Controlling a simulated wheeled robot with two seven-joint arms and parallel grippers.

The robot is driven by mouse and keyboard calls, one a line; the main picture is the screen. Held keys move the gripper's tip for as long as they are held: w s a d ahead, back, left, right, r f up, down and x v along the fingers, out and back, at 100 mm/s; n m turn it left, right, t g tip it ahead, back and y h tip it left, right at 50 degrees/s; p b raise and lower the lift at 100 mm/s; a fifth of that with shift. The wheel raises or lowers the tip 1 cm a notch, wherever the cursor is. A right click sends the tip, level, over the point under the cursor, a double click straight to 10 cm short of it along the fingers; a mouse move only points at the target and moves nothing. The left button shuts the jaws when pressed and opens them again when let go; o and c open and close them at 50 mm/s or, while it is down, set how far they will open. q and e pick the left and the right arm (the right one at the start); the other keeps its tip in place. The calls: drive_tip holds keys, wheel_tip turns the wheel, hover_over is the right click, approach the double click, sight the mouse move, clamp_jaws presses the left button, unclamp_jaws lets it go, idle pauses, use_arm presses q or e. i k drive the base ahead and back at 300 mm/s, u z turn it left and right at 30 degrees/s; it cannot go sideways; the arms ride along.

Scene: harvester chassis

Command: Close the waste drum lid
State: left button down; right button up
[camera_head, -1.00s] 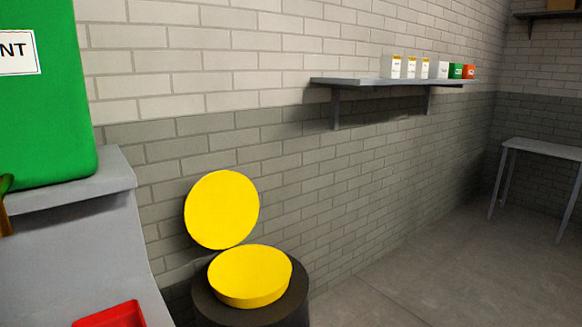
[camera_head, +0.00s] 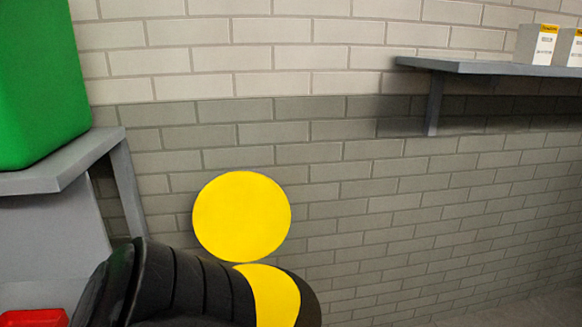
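The waste drum's round yellow lid (camera_head: 242,216) stands upright and open near the brick wall. Below it is the yellow top (camera_head: 272,296) of the dark waste drum (camera_head: 308,300), partly hidden. A black ribbed arm part of mine (camera_head: 185,285) comes in at the bottom left and covers the left of the drum top. I cannot tell whether it touches the drum. Neither gripper's fingers show.
A green container (camera_head: 40,85) stands on a grey bench (camera_head: 70,165) at the left. A red item (camera_head: 34,317) is at the bottom left. A grey wall shelf (camera_head: 480,67) holds white boxes (camera_head: 536,45) at the upper right. Floor shows at the lower right.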

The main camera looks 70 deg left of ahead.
sight(239, 216)
drive_tip(key=u, duration=0.8)
drive_tip(key=i, duration=1.3)
drive_tip(key=u, duration=1.15)
